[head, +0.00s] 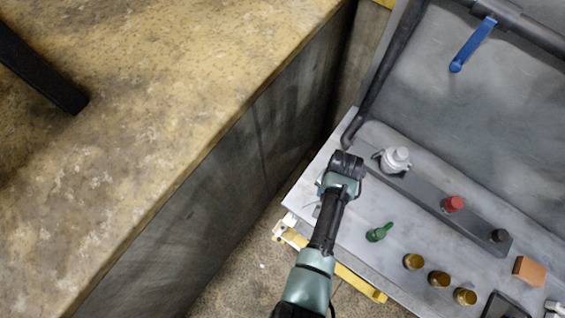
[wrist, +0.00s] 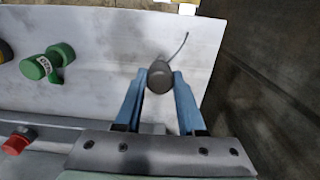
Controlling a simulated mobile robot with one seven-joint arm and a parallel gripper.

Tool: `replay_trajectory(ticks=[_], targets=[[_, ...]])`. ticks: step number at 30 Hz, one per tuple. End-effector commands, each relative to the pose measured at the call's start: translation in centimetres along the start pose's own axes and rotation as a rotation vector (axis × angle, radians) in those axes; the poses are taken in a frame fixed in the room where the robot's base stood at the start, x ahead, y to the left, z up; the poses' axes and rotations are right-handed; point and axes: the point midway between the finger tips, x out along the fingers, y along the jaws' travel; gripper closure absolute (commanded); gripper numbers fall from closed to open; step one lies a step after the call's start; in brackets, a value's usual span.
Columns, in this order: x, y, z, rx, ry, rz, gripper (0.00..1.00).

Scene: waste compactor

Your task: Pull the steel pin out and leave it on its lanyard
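A dark grey round end, which looks like the steel pin (wrist: 160,79), sits between the fingertips of my gripper in the wrist view. A thin dark lanyard (wrist: 182,47) runs from near it up and to the right. My gripper (wrist: 160,76) has one blue finger on each side of the round end, very close to it. I cannot tell whether both fingers press on it. In the head view my gripper (head: 333,187) is over the left end of the grey panel, and the pin is hidden. How far the pin is seated does not show.
The panel (head: 350,235) carries a green valve (head: 378,233), a red knob (head: 453,204), several brass-coloured caps (head: 439,279), a silver fitting (head: 395,159) and an orange block (head: 529,270). A blue lever (head: 472,45) is above. A big stained block (head: 170,120) stands close on the left.

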Motion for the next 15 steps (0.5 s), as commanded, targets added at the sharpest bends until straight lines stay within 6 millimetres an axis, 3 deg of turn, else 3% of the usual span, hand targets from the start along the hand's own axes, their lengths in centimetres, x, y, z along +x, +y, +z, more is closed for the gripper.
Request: replay_trajectory(ticks=[1, 6, 15], targets=[[-0.03, -0.01, -0.02, 0.0, 0.0, 0.0, 0.54], [-0.03, -0.02, -0.01, 0.0, 0.0, 0.0, 0.27], [-0.08, 0.0, 0.01, 0.0, 0.0, 0.0, 0.27]])
